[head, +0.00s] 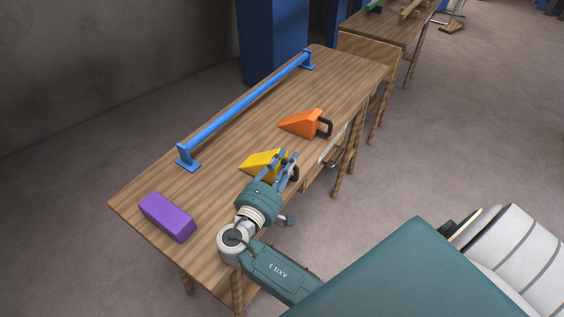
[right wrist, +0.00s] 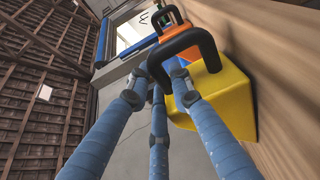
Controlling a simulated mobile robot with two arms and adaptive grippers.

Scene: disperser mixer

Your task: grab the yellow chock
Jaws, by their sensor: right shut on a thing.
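The yellow chock (head: 260,161) is a wedge lying on the wooden table near its front edge. Its black handle is on the side toward the edge. My right gripper (head: 285,156) is at the chock's handle end, with its blue fingers around the handle. In the right wrist view the fingers (right wrist: 165,75) close on the black handle (right wrist: 190,45) of the yellow block (right wrist: 225,98), which appears to rest against the table. The fingers partly hide the chock in the head view. My left gripper is not in view.
An orange chock (head: 302,123) with a black handle lies farther along the table (head: 345,75). A purple block (head: 167,217) sits at the near left end. A blue rail (head: 245,97) runs along the back edge. Another table stands beyond.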

